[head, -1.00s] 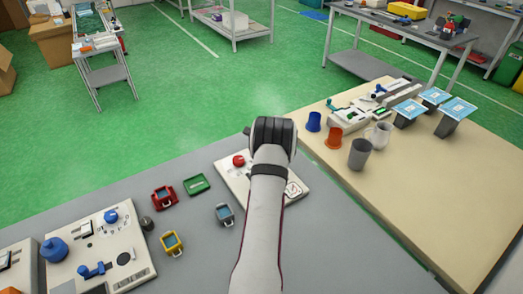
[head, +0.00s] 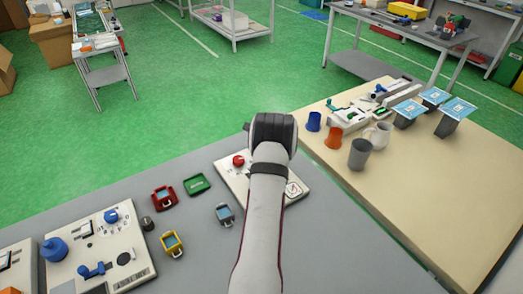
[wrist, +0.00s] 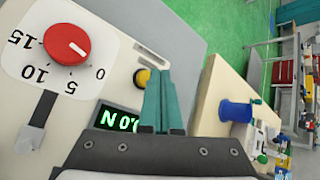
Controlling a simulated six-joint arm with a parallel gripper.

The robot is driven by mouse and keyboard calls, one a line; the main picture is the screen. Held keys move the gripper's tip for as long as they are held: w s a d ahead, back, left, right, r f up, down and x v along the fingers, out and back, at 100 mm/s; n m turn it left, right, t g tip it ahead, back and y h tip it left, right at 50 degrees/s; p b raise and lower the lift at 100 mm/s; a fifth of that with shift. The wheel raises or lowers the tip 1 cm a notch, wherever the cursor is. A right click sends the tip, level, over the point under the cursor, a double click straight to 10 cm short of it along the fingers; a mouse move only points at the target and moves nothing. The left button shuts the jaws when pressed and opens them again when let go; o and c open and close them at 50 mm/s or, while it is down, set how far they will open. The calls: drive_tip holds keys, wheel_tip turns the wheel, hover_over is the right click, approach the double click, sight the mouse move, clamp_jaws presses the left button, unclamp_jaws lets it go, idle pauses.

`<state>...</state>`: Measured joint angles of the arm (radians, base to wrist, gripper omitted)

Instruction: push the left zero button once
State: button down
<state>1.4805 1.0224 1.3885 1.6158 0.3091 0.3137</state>
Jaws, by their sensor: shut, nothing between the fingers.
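My gripper (wrist: 163,100) is shut and empty; its two teal fingers lie together. In the wrist view a round yellow button (wrist: 142,77) on the white panel (wrist: 112,50) shows just left of the fingertips. I cannot tell whether they touch. No label on it can be read, so I cannot tell which button it is. A dark display (wrist: 117,118) with green characters is partly hidden by the fingers. In the head view my arm covers most of the panel (head: 227,174), and the gripper's fingers are hidden; no second button can be made out.
The panel also carries a red knob (wrist: 68,44) on a numbered dial and a grey lever (wrist: 33,132). A second panel (head: 95,245) lies further left. Cups, including a grey one (head: 359,153), stand on the beige table.

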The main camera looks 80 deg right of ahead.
wheel_tip(320, 180, up, 5)
drive_tip(key=shift+f, duration=0.1)
idle(0.4)
idle(0.6)
